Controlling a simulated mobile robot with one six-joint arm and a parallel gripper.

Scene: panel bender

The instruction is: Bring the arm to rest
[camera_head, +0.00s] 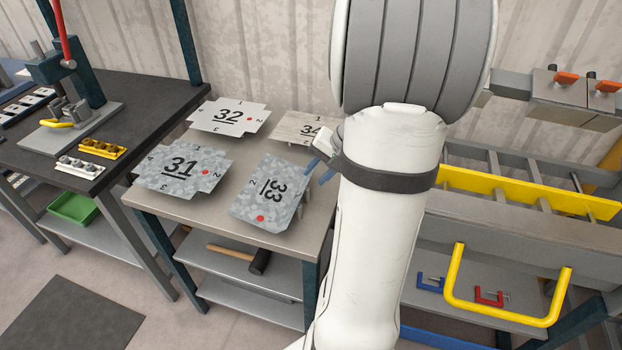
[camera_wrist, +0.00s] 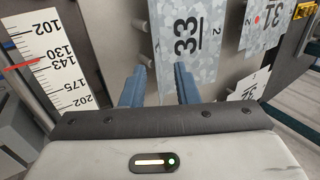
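My gripper (camera_head: 319,171) has two blue fingers, beside the upper right edge of the sheet marked 33 (camera_head: 258,208). The wrist view shows my gripper (camera_wrist: 160,86) open, its fingers apart. There, sheet 33 (camera_wrist: 187,58) lies beyond the fingers, the right finger overlapping it in the picture. I cannot tell whether they touch. My white arm stands upright across the middle of the head view and hides part of the place behind it.
Sheets marked 31 (camera_head: 183,187), 32 (camera_head: 229,130) and a partly hidden third (camera_head: 298,126) share the table (camera_head: 215,208) with 33. A hammer (camera_head: 257,262) lies on the shelf below. A dark bench with a press (camera_head: 72,95) stands left. A yellow-handled frame (camera_head: 455,285) stands right.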

